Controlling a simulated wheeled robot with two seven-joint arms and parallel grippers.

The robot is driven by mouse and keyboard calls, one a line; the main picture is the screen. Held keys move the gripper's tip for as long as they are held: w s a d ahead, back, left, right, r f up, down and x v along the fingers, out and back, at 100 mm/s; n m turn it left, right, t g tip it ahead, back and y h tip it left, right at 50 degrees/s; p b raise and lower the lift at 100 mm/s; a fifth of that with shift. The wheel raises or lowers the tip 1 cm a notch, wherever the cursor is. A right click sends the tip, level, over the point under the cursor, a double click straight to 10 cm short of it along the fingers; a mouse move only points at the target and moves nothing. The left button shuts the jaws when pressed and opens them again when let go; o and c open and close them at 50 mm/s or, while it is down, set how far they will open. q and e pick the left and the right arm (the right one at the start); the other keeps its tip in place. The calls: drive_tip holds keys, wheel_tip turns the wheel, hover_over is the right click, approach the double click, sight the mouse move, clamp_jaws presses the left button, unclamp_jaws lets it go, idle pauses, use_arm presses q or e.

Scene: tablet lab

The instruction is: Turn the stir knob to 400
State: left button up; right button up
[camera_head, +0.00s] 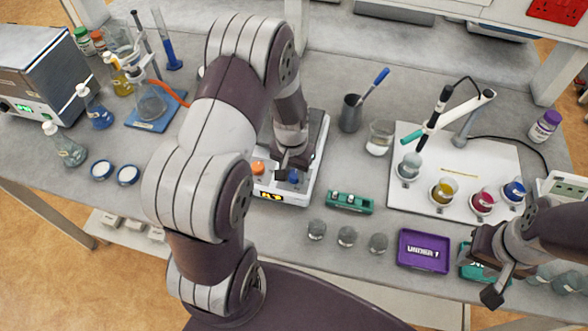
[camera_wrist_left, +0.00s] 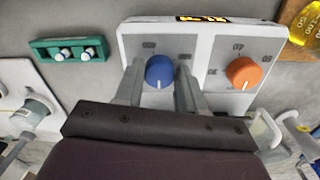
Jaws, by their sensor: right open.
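A white hotplate-like device (camera_head: 305,170) stands mid-table with an orange knob (camera_head: 258,167) and a blue knob (camera_head: 293,177) on its front. In the left wrist view, the blue knob (camera_wrist_left: 160,71) sits between the two fingers of my left gripper (camera_wrist_left: 160,80), and the orange knob (camera_wrist_left: 243,72) is to its right, clear of them. The fingers flank the blue knob closely; whether both press on it I cannot tell. The knob labels and lit display (camera_wrist_left: 202,18) are too small to read. My right gripper (camera_head: 492,278) is open and empty at the lower right.
A green rack (camera_head: 350,203) and several small beakers (camera_head: 346,236) stand close to the device. A purple tray (camera_head: 423,251) lies near the front edge. A white board (camera_head: 455,160) holds coloured beakers. Flasks and a blue-based stand (camera_head: 157,118) are at the left.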

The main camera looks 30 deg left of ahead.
use_arm(q)
drive_tip(key=c, duration=0.5)
